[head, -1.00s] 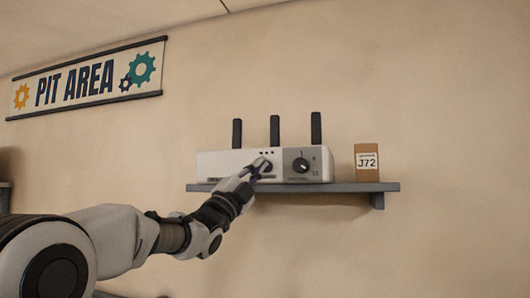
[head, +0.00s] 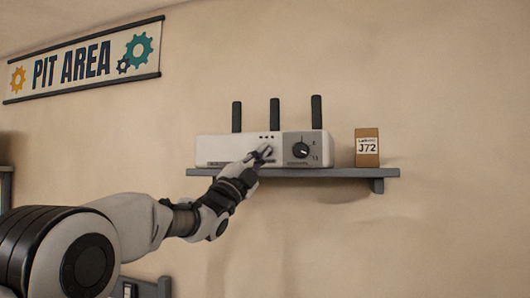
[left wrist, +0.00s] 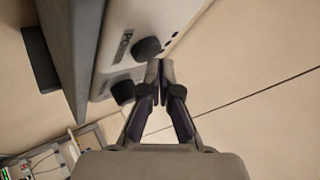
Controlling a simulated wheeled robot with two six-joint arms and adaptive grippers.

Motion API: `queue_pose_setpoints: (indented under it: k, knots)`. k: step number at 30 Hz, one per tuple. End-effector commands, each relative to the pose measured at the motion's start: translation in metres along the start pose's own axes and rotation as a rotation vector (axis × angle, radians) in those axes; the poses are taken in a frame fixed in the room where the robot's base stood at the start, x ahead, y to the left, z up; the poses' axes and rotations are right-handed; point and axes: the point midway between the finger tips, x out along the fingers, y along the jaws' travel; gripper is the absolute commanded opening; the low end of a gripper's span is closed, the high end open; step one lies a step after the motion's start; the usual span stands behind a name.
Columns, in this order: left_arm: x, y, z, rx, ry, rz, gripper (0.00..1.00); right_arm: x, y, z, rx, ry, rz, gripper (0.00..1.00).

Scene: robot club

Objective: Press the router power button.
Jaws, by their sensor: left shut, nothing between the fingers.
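The router (head: 222,148) is a white box with three upright black antennas, standing on a wall shelf. A dark round button (left wrist: 147,48) shows on its front in the left wrist view, beside lettering that starts "PO". My left gripper (head: 263,153) is at the router's front, over the button area, and partly hides it in the head view. In the left wrist view the left gripper's fingertips (left wrist: 160,68) are together and empty, close beside the button. I cannot tell whether they touch it. My right gripper is not in view.
A dark dial (head: 301,150) sits on the router's grey panel, just right of the fingertips. The grey shelf (head: 345,173) runs beneath the router. A brown box labelled J72 (head: 367,148) stands at the shelf's right end. Open wall lies in front and above.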

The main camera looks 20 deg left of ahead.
Motion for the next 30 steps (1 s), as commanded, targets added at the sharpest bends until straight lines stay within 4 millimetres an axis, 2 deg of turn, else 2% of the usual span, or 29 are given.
queue_pose_setpoints:
  k: [30]
  knots:
    - [0.0062,0.0040,0.0044,0.000,0.000,0.000,0.00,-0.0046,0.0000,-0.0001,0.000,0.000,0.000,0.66]
